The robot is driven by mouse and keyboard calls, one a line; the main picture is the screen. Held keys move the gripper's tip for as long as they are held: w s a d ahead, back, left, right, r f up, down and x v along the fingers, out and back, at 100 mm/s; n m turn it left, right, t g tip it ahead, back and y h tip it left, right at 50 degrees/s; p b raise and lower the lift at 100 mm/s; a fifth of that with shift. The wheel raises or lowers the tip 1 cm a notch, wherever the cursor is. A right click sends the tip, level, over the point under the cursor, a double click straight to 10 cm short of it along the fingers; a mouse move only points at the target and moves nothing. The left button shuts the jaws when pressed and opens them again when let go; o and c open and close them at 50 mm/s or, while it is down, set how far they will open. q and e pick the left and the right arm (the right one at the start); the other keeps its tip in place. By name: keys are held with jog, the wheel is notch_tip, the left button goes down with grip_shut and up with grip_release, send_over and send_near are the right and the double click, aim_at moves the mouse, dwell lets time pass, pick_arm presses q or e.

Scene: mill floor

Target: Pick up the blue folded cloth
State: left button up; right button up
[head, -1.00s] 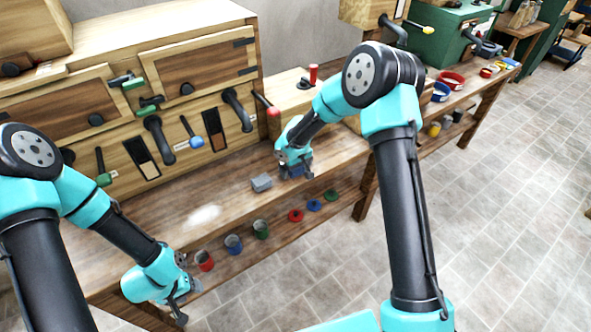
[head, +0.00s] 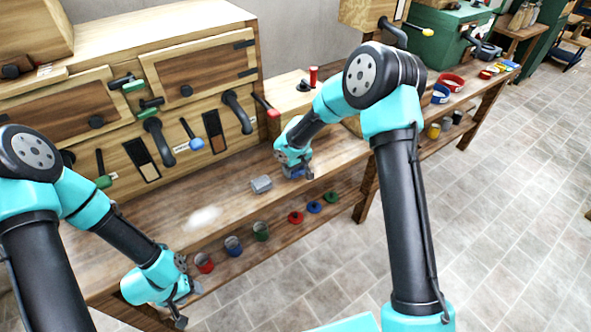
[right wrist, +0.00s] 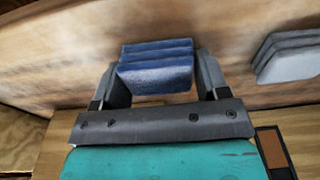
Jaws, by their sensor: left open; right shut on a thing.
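The blue folded cloth (right wrist: 157,70) sits between the two fingers of my right gripper (right wrist: 155,78) in the right wrist view, with its folded layers facing the camera. My right gripper is shut on it, at the bench top. In the head view the right gripper (head: 295,172) hides most of the cloth. I cannot tell whether the cloth still touches the bench. My left gripper (head: 180,302) is open and empty, low at the left, by the front edge of the bench.
A grey folded cloth (head: 261,184) lies on the wooden bench (head: 165,217) just left of the right gripper; it also shows in the right wrist view (right wrist: 288,58). A wooden cabinet with levers (head: 190,100) stands behind. Cups and coloured rings are on the lower shelf.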

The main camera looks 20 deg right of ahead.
notch_tip(320, 180, up, 3)
jog(key=shift+r, duration=0.1)
jog(key=s+a, duration=0.2)
jog(key=s, duration=0.5)
jog(key=s+a+r, duration=0.1)
jog(key=s+a, duration=0.1)
jog(key=s, duration=0.6)
jog(key=shift+s+a, duration=0.2)
jog(key=shift+a, duration=0.05)
